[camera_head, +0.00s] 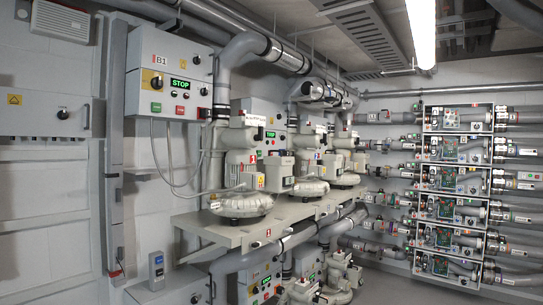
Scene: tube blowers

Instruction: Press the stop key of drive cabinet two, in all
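A grey drive cabinet labelled B1 (141,84) hangs on the wall at the left, with a lit green STOP display (180,83), a green key (156,107) and a red key (180,110). Farther back, partly hidden by pipes and a blower, is another cabinet (241,104) with a small green display (270,134); its label is too small to read. A lower cabinet (248,293) with small coloured keys shows under the shelf. I cannot tell which cabinet is number two. My gripper is not in view.
Several blowers (241,204) stand on a long grey shelf (215,232) that juts out from the wall. Thick pipes (222,95) run above and below it. A rack of open boxes (425,205) stands at the right. Grey floor (385,288) shows clear at lower right.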

